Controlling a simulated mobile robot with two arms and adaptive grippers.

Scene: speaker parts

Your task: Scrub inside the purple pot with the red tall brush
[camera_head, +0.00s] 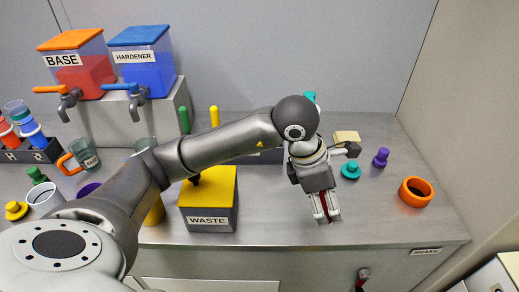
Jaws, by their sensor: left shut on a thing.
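My left gripper (326,219) is over the front right part of the counter, pointing down. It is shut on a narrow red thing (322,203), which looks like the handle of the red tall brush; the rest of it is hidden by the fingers. A purple round thing (88,188), possibly the purple pot, shows at the left and is partly hidden by my left arm. It is well apart from my gripper. My right gripper is not in view.
A yellow-topped WASTE box (208,190) stands mid-counter. BASE (78,68) and HARDENER (145,62) tanks stand at the back left. An orange ring-like pot (416,191), a purple knobbed piece (380,158) and a teal one (350,170) are at the right.

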